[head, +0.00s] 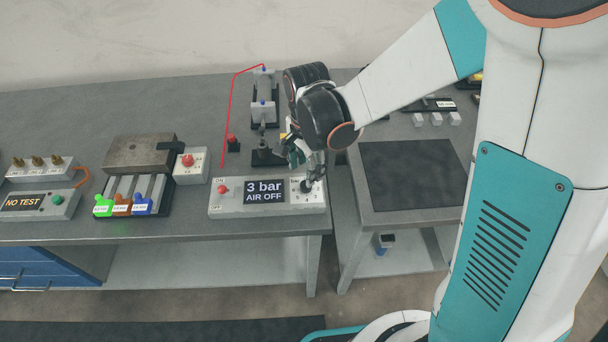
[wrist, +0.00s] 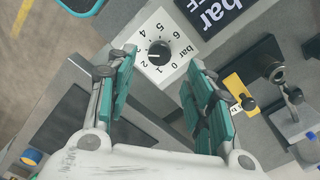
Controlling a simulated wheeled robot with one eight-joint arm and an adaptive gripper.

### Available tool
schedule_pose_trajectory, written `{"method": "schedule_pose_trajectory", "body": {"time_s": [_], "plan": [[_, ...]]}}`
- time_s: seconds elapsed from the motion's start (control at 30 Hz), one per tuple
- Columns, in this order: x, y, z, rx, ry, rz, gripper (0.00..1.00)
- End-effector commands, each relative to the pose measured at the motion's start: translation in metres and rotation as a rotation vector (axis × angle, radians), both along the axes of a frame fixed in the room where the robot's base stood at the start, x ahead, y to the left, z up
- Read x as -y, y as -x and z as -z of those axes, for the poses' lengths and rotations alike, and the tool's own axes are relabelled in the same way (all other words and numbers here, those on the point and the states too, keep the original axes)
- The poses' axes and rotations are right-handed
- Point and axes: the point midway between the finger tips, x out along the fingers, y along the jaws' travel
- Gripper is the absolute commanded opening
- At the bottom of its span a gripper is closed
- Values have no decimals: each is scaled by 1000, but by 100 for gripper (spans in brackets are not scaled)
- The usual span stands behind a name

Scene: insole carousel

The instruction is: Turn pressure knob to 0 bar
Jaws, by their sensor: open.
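The pressure knob (wrist: 159,53) is a small black round knob on a white dial plate numbered up to 6 bar. It also shows in the head view (head: 306,187) at the right end of the grey panel box. Its pale pointer mark faces the 3 side of the scale. The display (head: 264,191) reads "3 bar" and "AIR OFF". My gripper (wrist: 160,70) is open and empty, with its teal-padded fingers spread on either side of the dial. In the head view my gripper (head: 307,172) is close over the knob; contact cannot be told.
A red switch (head: 222,189) sits at the panel's left end. Behind the panel stands a dark test fixture (head: 264,112) with a red line. A metal block (head: 141,152) and coloured clips (head: 121,208) lie left. A dark mat (head: 410,174) covers the right table.

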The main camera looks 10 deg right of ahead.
Motion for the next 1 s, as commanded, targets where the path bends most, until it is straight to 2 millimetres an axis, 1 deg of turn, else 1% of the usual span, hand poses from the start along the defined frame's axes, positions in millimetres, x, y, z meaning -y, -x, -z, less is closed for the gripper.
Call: {"method": "schedule_pose_trajectory", "body": {"time_s": [0.03,0.1,0.3,0.5,0.77,0.87,0.9,0.97,1.0], "plan": [[0,0,13,0,0,0,48],[0,0,25,0,0,0,48],[0,0,52,0,0,0,48],[1,0,62,0,0,0,48],[1,0,62,0,0,0,48],[1,0,62,0,0,0,27],[1,0,62,0,0,0,18],[1,0,62,0,0,0,5],[1,0,62,0,0,0,3]]}}
